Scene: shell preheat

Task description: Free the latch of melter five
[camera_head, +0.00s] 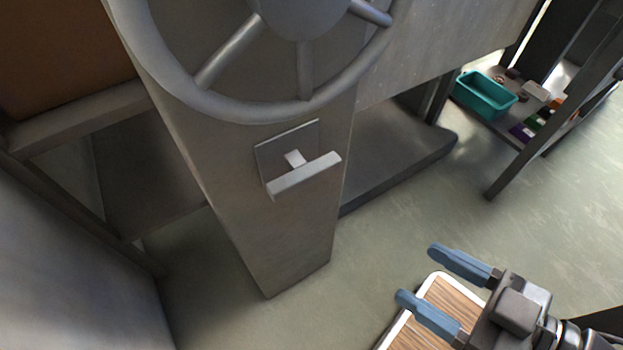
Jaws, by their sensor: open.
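A grey T-shaped latch handle (304,174) sticks out from a square plate (272,151) on the front of a grey metal pedestal (280,235). A large handwheel (228,108) is mounted on the pedestal just above the latch. No number is readable on the pedestal. My gripper (417,272) is at the lower right, with its two blue fingers apart and nothing between them. It is clear of the latch, to the right of and below it in the picture.
A wood-topped board with a white rim (436,278) shows beneath my gripper. A shelf rack at upper right holds a teal bin (484,94) and small items. Grey framing (75,128) stands left. Open floor (380,238) lies between pedestal and gripper.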

